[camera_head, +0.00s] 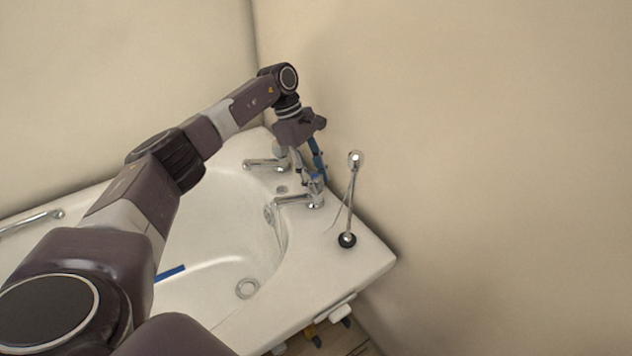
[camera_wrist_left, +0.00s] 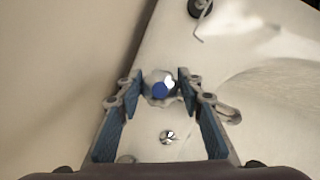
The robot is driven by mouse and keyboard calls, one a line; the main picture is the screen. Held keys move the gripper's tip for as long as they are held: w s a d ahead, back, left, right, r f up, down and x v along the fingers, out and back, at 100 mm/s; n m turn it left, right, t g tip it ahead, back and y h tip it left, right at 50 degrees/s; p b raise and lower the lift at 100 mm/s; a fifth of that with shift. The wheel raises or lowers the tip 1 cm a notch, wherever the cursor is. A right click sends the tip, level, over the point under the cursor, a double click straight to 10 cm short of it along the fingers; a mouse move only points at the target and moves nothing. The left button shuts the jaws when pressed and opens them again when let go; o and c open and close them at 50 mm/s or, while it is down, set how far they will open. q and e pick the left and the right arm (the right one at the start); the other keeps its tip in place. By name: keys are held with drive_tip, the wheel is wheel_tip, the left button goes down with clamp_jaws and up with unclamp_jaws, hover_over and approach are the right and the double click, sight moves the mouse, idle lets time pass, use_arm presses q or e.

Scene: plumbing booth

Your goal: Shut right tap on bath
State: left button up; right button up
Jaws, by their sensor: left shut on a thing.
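The bath (camera_head: 350,262) is a white tub in the corner with two chrome taps on its rim. The right tap (camera_head: 296,200) is the nearer one, with a blue-marked top that also shows in the wrist view (camera_wrist_left: 160,89). My left gripper (camera_head: 309,172) reaches down over this tap. In the wrist view its two blue-padded fingers (camera_wrist_left: 160,100) stand on either side of the tap's handle, shut on it. The fingers hide part of the handle in the head view. The other tap (camera_head: 262,163) stands farther back, partly behind my gripper. My right gripper is not in view.
A chrome hand shower on a thin upright (camera_head: 351,195) stands on the rim to the right, close to my gripper. A chrome grab rail (camera_head: 32,220) is at the far left. A small chrome fitting (camera_wrist_left: 168,137) sits between the taps. Walls close in behind and right.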

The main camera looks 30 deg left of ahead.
use_arm(q)
drive_tip(key=shift+m+g+b, duration=0.4)
drive_tip(key=shift+m+b, duration=0.15)
drive_tip(key=shift+m, duration=0.55)
drive_tip(key=o, duration=1.2)
drive_tip(key=shift+c, duration=0.2)
drive_tip(key=v, duration=1.2)
